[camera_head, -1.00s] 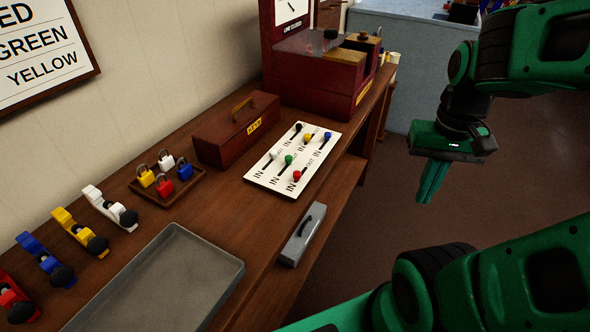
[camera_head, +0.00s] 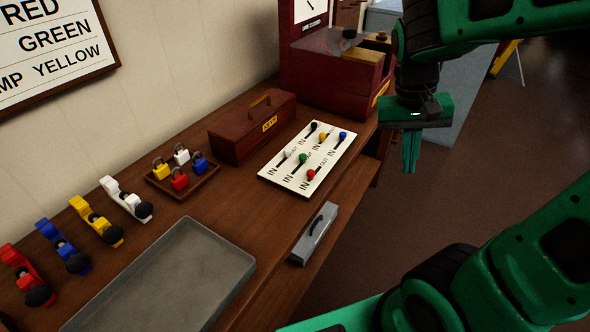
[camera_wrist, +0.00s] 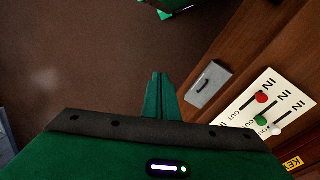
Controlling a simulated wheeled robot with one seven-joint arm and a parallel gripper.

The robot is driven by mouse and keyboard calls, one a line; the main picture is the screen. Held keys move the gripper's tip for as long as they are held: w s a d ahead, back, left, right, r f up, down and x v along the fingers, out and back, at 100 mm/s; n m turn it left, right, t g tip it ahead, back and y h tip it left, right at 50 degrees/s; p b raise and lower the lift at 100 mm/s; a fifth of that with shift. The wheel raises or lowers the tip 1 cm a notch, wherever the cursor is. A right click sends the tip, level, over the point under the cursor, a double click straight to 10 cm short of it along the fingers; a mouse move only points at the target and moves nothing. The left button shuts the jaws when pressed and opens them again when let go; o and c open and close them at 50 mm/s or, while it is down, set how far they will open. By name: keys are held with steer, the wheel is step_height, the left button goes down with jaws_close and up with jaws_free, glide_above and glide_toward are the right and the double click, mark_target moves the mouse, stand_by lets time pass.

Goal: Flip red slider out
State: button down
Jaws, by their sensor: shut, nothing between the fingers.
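The red slider (camera_head: 311,174) is a red knob on a slot in the white lever panel (camera_head: 283,181), which lies on the wooden bench. Its slot runs between the words IN and OUT, and the knob is toward the OUT side in the head view. The red knob also shows in the wrist view (camera_wrist: 261,97), at the right. Green, white, yellow, blue and black knobs sit on the same panel. My gripper (camera_head: 409,168) is shut and empty, pointing down. It hangs beyond the bench's front edge, right of the panel and apart from it.
A dark red key box (camera_head: 245,136) stands behind the panel. A grey metal box with a handle (camera_head: 315,235) is below the bench's front edge. Floor beside the bench is clear.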

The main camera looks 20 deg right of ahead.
steer(key=w+a+h, duration=0.2)
steer(key=w+a, duration=0.5)
steer(key=n+t+h, duration=0.1)
steer(key=t+h, duration=0.1)
glide_toward(311, 174)
steer(key=d+r, duration=0.1)
steer(key=d, duration=0.1)
steer(key=a+t, duration=0.2)
steer(key=a, duration=0.8)
steer(key=shift+n+h, duration=0.3)
steer(key=shift+n, duration=0.1)
steer(key=shift+w+d+f, duration=0.1)
steer(key=shift+w+f, duration=0.05)
steer(key=x, duration=0.9)
steer(key=shift+d+f, duration=0.1)
steer(key=shift+d, duration=0.05)
steer(key=d, duration=0.3)
steer(key=shift+s+f, duration=0.25)
steer(key=shift+s+d, duration=0.1)
steer(key=shift+d, duration=0.45)
